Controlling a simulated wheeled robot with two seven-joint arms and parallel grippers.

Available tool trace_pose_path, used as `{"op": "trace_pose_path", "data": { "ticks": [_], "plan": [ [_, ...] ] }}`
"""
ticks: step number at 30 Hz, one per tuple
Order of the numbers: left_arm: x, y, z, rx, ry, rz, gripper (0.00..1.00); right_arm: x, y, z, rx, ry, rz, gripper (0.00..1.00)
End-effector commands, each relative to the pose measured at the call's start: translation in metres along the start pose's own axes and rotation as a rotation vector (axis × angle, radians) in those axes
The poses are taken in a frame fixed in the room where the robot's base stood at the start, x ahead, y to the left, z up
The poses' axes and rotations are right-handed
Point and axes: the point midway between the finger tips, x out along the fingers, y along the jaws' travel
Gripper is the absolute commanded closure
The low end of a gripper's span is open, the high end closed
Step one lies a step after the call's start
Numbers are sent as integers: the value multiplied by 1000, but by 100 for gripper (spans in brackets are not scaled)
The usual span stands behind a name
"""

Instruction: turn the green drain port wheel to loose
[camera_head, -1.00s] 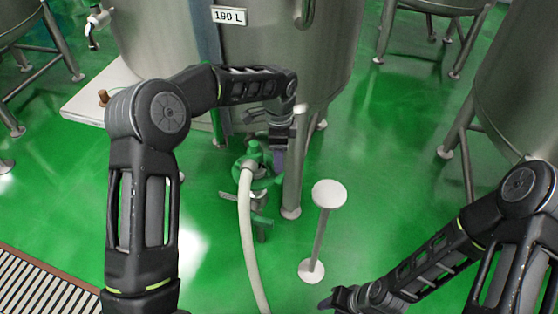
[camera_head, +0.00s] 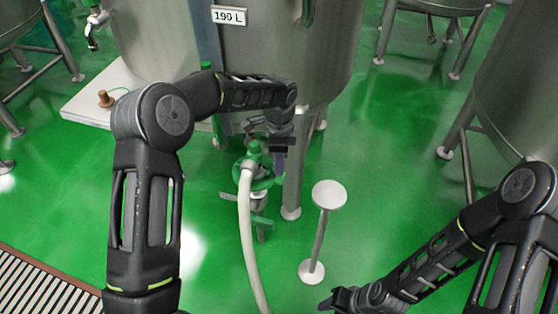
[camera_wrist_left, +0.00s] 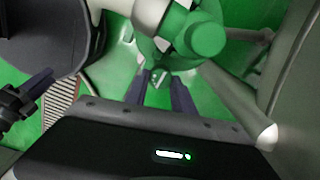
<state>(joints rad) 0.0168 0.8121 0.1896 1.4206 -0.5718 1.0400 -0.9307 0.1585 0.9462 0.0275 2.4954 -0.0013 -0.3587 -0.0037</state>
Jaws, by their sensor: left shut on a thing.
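The green drain port wheel (camera_head: 268,183) sits under the tank, partly hidden by my left gripper and a hose fitting. In the left wrist view the green wheel (camera_wrist_left: 153,62) fills the top middle, behind a rounded green part and a pale fitting. My left gripper (camera_head: 279,168) points down at the wheel's right side. In the left wrist view the two dark fingers of the left gripper (camera_wrist_left: 160,80) stand either side of the wheel's near rim, shut on it. My right gripper (camera_head: 332,303) is at the bottom, away from the wheel; its finger gap is unclear.
A pale hose (camera_head: 248,235) runs down from the port. A white round-topped post (camera_head: 321,235) stands to the right of the port. The tank (camera_head: 250,60) marked 190 L and its leg (camera_head: 292,185) are close behind. Open green floor lies to the right.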

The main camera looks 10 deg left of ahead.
Motion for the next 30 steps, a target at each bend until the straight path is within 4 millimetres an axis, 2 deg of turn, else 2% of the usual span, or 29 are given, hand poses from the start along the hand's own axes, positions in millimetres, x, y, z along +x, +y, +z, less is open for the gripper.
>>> {"op": "trace_pose_path", "data": {
  "ticks": [1, 4, 19, 30],
  "plan": [
    [0, 0, 0, 0, 0, -1, 92, 0, 0, 0, 0, 0, 0, 64],
    [0, 0, 0, 0, 0, -1, 100, 0, 0, 0, 0, 0, 0, 64],
    [0, -1, 0, -40, 0, -2, 100, 0, 0, 0, 0, 0, 0, 64],
    [0, -1, 0, -251, 1, -1, 100, 2, 1, 0, 0, 0, 0, 64]
  ]
}}
